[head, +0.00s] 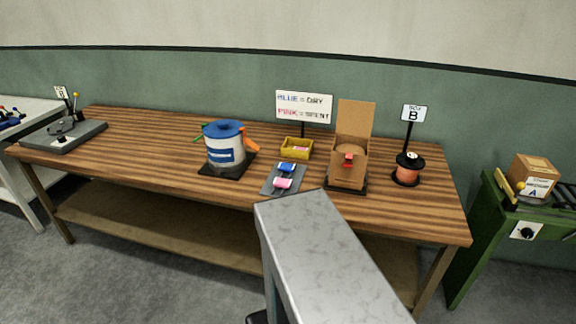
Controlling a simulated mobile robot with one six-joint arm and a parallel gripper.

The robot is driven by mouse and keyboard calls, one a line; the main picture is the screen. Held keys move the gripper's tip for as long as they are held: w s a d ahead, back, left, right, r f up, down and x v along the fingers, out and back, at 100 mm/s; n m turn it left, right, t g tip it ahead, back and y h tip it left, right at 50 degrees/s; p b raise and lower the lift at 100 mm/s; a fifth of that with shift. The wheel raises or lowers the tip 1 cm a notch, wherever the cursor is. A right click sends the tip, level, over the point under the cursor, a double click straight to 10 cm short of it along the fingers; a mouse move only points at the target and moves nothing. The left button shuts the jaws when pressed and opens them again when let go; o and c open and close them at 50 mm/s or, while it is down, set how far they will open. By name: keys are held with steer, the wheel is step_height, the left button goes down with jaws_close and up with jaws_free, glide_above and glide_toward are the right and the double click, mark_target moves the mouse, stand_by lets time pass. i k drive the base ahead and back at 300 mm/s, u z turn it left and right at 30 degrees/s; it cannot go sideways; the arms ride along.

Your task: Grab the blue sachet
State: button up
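The blue sachet (287,167) lies on a small dark grey mat (269,187) near the front middle of the wooden table. A pink sachet (283,184) lies on the same mat, just in front of the blue one. A sign (303,105) behind reads "BLUE = DRY" and "PINK = SPENT". The blue sachet is in clear view with nothing on it. My gripper does not show in the head view.
On the wooden table (130,140), a white and blue tub (225,148) stands left of the mat. A yellow bin (297,148) is behind it, and an open cardboard box (347,165) and a spool (407,170) are to the right. The table's left middle is clear.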

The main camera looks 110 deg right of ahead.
mark_target(287, 167)
steer(key=u, duration=0.05)
steer(key=k, duration=1.85)
steer(key=z, duration=0.8)
steer(key=k, duration=1)
steer(key=u, duration=0.2)
steer(key=i, duration=0.55)
steer(key=z, duration=0.05)
